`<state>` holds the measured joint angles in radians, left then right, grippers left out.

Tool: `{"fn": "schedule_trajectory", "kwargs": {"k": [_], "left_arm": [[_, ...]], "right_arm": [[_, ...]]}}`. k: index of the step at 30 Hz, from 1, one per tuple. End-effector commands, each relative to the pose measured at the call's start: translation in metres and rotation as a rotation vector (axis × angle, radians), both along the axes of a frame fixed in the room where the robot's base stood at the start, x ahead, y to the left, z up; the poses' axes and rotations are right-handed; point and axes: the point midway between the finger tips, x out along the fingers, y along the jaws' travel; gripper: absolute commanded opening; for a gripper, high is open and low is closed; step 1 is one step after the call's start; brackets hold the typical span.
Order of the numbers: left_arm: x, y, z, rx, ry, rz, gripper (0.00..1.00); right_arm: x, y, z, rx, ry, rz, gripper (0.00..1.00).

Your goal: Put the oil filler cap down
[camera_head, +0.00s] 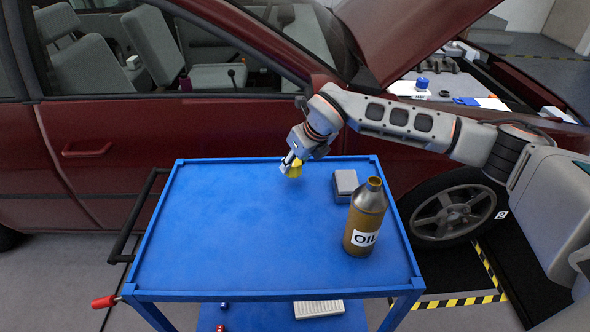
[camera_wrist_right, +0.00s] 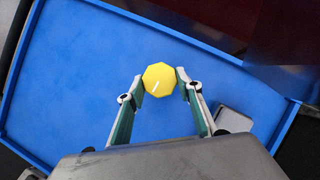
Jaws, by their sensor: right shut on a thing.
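The yellow oil filler cap (camera_head: 292,170) is at the tip of my right gripper (camera_head: 290,163), over the far side of the blue cart top (camera_head: 220,220). In the right wrist view, the cap (camera_wrist_right: 159,79) sits between the two fingertips of my right gripper (camera_wrist_right: 163,84), which is shut on it. I cannot tell whether the cap touches the cart top. My left gripper is not in view.
A brown oil bottle (camera_head: 366,217) with an open neck stands at the cart's right side. A small grey box (camera_head: 345,185) lies behind it. The cart's left and middle are clear. A red car (camera_head: 150,140) with its hood raised stands behind the cart.

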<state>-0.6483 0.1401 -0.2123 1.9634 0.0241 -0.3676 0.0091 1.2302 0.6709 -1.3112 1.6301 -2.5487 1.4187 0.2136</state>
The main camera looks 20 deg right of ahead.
Motion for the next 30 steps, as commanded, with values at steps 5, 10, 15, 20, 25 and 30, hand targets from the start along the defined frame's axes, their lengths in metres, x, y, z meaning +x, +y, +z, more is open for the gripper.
{"fn": "schedule_trajectory", "kwargs": {"k": [5, 10, 15, 20, 25, 30], "left_arm": [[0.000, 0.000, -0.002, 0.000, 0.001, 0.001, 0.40], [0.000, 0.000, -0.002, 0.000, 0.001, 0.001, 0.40], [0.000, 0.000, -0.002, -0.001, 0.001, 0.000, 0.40], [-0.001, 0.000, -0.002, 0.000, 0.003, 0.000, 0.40], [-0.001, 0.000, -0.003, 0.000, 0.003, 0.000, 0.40], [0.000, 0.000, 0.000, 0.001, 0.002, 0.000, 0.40]], "right_arm": [[0.000, 0.000, -0.027, 0.001, 0.002, -0.001, 0.05], [0.000, 0.000, -0.029, 0.000, 0.001, -0.001, 0.05], [0.000, 0.000, -0.029, 0.000, 0.001, -0.001, 0.52], [0.000, 0.000, -0.029, 0.000, 0.001, 0.000, 0.52], [-0.001, 0.000, -0.027, 0.000, 0.000, 0.000, 0.52], [-0.008, -0.003, -0.011, 0.001, -0.002, 0.000, 0.52]]}}
